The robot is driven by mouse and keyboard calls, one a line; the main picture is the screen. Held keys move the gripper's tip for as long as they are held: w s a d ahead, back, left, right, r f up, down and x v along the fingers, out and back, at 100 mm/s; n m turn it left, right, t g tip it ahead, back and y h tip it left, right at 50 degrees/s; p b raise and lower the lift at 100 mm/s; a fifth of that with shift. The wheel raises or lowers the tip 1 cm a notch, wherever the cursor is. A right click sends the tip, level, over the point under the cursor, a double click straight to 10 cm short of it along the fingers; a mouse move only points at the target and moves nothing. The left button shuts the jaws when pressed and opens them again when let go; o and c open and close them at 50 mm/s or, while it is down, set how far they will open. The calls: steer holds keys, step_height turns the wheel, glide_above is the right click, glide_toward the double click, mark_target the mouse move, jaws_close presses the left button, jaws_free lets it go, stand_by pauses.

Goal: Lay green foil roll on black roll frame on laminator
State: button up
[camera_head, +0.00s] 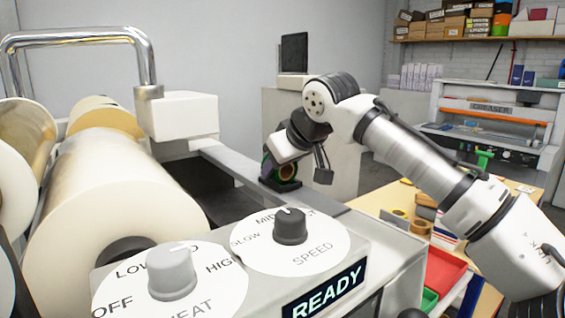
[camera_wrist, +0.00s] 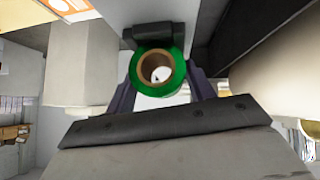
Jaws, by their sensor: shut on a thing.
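The green foil roll (camera_wrist: 178,74) has a brown core and sits between the two fingers of my gripper (camera_wrist: 160,84) in the wrist view. My gripper is shut on it. In the head view the roll (camera_head: 287,172) is partly hidden by my gripper (camera_head: 280,167). The black roll frame (camera_head: 283,186) is on the laminator's far end, directly below the roll. Its dark block (camera_wrist: 150,33) shows beside the roll's upper edge in the wrist view. I cannot tell whether the roll touches the frame. The laminator (camera_head: 370,242) fills the front.
Large cream rolls (camera_head: 110,195) and a chrome handle (camera_head: 82,38) stand at left. HEAT (camera_head: 171,272) and SPEED (camera_head: 290,227) knobs rise from the panel. A wooden table with a red tray (camera_head: 445,270) is at right; an engraver (camera_head: 490,120) stands behind.

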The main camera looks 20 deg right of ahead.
steer(key=o, duration=1)
steer(key=shift+r, duration=0.2)
steer(key=b+v, duration=0.2)
steer(key=v, duration=1)
